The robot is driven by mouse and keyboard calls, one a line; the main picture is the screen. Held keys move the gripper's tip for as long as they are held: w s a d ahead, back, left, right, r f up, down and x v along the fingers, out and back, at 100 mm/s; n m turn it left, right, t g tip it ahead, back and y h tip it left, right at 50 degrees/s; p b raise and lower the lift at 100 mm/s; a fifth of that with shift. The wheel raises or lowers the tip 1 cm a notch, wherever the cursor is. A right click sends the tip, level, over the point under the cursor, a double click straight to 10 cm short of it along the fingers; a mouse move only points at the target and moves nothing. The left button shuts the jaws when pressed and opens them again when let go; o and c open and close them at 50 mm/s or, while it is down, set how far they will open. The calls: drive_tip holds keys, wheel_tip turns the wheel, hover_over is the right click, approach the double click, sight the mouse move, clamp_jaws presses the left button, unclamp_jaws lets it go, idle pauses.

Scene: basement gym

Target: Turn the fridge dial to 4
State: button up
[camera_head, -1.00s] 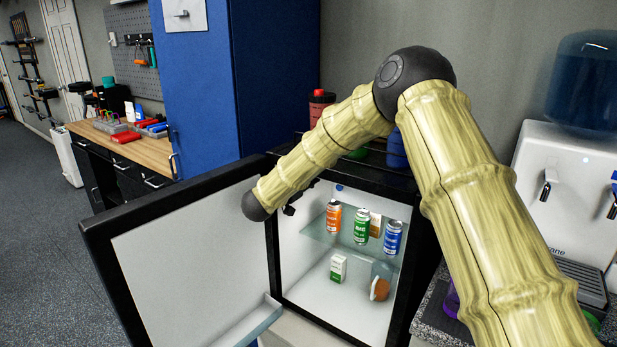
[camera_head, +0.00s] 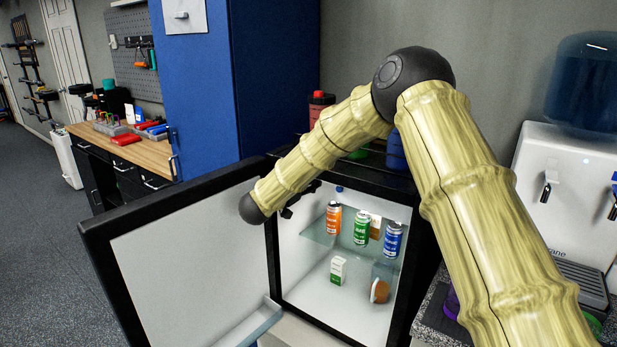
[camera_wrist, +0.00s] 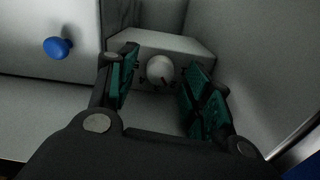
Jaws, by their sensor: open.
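The small fridge stands with its door (camera_head: 190,262) swung open to the left. In the wrist view, the pale round dial (camera_wrist: 160,68) sits on the front of a light box (camera_wrist: 190,45) inside the fridge. My gripper (camera_wrist: 158,82) is open, with one green-padded finger on each side of the dial in the picture. I cannot tell whether either finger touches it. In the head view my arm reaches in at the fridge's upper left; the dial is hidden there and little of the gripper shows.
A blue knob (camera_wrist: 58,47) sticks out left of the gripper in the wrist view. Orange (camera_head: 333,218), green (camera_head: 361,228) and blue (camera_head: 392,239) cans stand on the glass shelf. A small carton (camera_head: 338,270) stands below. A water dispenser (camera_head: 560,180) is at right.

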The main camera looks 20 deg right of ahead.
drive_tip(key=v, duration=1.1)
drive_tip(key=shift+s, duration=0.1)
